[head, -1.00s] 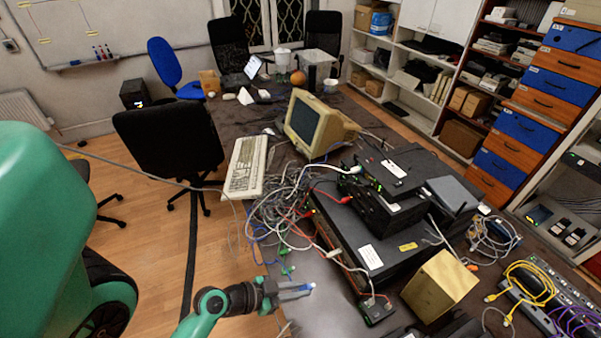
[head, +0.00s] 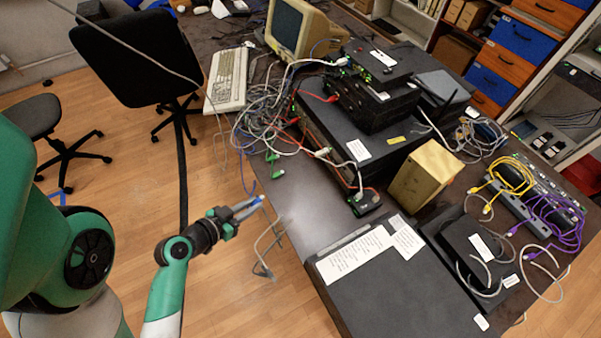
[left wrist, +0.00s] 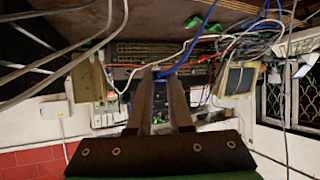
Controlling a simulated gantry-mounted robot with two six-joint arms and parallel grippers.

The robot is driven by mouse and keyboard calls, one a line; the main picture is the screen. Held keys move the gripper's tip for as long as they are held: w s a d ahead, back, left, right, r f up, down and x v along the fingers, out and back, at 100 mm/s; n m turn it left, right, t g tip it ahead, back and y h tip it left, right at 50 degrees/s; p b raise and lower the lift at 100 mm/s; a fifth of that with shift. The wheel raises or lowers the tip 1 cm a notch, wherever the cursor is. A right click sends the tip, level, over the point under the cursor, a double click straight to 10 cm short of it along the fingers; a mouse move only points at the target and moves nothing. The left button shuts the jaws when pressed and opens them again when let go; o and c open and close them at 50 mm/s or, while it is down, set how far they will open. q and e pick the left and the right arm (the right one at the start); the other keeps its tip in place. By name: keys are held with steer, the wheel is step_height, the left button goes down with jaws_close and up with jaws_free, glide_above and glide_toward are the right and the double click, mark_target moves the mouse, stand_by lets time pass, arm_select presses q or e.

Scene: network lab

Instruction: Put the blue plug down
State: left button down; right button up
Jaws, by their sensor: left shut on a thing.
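My left gripper (head: 258,201) is at the near left edge of the dark table (head: 290,195) in the head view. It is shut on the blue plug (head: 262,197), of which only a small bit shows at the fingertips. In the left wrist view the blue plug (left wrist: 163,73) sits between the ends of the two fingers, with a blue cable leading away from it up and to the right. I cannot tell in the head view whether the plug touches the table. My right gripper is not in view.
Green plugs (head: 272,157) and a tangle of cables (head: 265,115) lie just beyond my left gripper. A black box with white labels (head: 400,280) and a wooden block (head: 425,172) stand to the right. Bare tabletop shows between them and the gripper.

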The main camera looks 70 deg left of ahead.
arm_select(q)
steer(key=w+f+b, duration=0.1)
steer(key=w+f, duration=0.1)
steer(key=w, duration=0.2)
steer(key=w+f+b, duration=0.2)
steer(key=w+f, duration=0.1)
steer(key=w, duration=0.1)
steer(key=w+f+b, duration=0.1)
steer(key=w+f, duration=0.2)
steer(key=w, duration=0.1)
steer(key=shift+w+d+f, duration=0.15)
steer(key=shift+d, duration=0.2)
steer(key=shift+w+f+b, duration=0.3)
steer(key=shift+w, duration=0.05)
steer(key=f+b, duration=0.1)
steer(key=f, duration=0.1)
steer(key=f+b, duration=0.1)
steer(key=f, duration=0.1)
steer(key=shift+w+b, duration=0.35)
steer(key=shift+s+r, duration=0.1)
